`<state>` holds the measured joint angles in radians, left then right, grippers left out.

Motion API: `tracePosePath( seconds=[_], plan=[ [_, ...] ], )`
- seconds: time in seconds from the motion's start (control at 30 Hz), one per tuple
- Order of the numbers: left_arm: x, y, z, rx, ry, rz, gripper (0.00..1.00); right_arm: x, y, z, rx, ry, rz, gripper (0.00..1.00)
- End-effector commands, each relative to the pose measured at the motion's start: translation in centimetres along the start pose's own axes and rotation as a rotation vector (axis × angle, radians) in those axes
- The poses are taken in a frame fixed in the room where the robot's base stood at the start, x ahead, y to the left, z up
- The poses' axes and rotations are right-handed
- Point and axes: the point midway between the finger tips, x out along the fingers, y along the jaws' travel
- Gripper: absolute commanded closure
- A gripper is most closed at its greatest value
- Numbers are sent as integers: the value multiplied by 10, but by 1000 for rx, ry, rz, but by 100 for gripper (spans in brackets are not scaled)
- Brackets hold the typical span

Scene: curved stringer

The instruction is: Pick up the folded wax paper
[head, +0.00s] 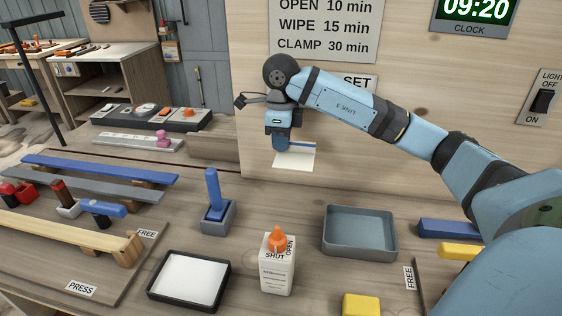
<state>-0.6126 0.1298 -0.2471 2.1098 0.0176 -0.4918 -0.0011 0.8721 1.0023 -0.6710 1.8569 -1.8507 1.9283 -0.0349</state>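A pale cream sheet (295,162), which looks like the folded wax paper, shows at the back of the bench against the wooden panel. A thin blue edge or strip crosses its upper part. My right gripper (281,146) points down at the sheet's upper left and covers part of it. I cannot tell whether the fingers touch the sheet, or whether they are open or shut. My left gripper is out of view.
In front stand a glue bottle (277,265) with an orange cap, a black-rimmed tray (159,292), a grey tray (359,251) and a blue-handled tool in a grey holder (217,220). Yellow blocks (361,305) lie at front right. Long strips (95,168) lie left.

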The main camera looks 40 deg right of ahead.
Motion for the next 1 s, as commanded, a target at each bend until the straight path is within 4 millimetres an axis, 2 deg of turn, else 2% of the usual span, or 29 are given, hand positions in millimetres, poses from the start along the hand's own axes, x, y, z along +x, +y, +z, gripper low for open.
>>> tracePosePath(
  seconds=[0.03, 0.1, 0.3, 0.43, 0.7, 1.0],
  plan=[
    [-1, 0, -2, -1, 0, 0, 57, -13, 0, 1, 0, -4, -2, 100],
    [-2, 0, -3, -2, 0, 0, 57, -28, 0, 1, 0, -3, -2, 100],
    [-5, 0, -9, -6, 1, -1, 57, -67, 0, 0, -1, -3, -2, 100],
    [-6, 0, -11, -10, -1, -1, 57, -85, 0, 0, 0, -2, -2, 100],
    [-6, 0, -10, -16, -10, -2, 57, -101, 0, 0, 0, -1, 1, 100],
    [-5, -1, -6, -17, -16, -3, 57, -102, 1, 2, -4, 0, 1, 100]
  ],
)
